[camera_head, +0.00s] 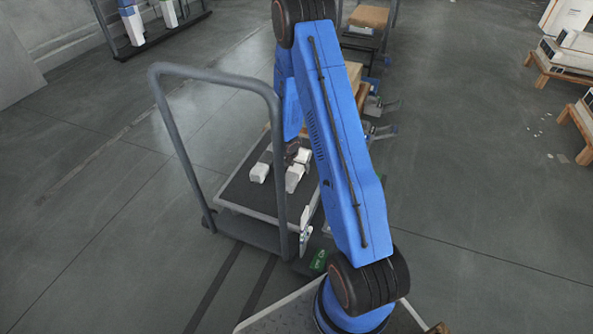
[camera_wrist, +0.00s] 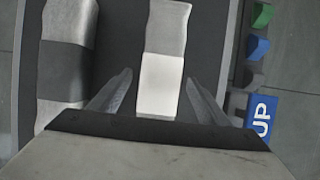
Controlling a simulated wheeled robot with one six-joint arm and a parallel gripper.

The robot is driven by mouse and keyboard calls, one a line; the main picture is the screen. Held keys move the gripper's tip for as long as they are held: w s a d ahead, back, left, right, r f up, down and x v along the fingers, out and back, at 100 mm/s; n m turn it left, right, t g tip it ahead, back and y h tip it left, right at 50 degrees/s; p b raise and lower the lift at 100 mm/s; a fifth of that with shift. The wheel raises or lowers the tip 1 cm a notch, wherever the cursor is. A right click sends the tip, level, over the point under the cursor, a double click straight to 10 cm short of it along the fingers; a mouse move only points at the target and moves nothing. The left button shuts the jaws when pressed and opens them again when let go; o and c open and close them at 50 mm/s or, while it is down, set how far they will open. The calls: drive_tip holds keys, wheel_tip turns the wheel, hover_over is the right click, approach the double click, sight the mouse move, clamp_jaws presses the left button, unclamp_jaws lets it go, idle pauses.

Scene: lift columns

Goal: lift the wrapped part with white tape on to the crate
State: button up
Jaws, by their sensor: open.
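The wrapped part with white tape (camera_wrist: 166,32) lies on a dark deck in the wrist view, pale grey at its far end with a bright white band nearer me. My gripper (camera_wrist: 159,82) is open, with one finger on each side of the white band and visible gaps to both. Whether the fingers are down at the part's height is unclear. A second wrapped part (camera_wrist: 66,60) with a dark grey band lies to the left. In the head view, small pale parts (camera_head: 294,178) lie on the cart deck; my arm hides the gripper. I cannot make out the crate with certainty.
The cart (camera_head: 240,192) has a tall grey tubular handle (camera_head: 215,76) at its near left. Green and blue blocks (camera_wrist: 257,47) and a blue UP sign (camera_wrist: 262,117) sit beside the deck. Brown boxes (camera_head: 355,75) stand behind my arm.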

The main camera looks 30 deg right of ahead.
drive_tip(key=shift+w+d+f, duration=0.1)
drive_tip(key=shift+f, duration=0.2)
drive_tip(key=c, duration=1.5)
drive_tip(key=shift+c, duration=0.5)
drive_tip(key=shift+r, duration=0.2)
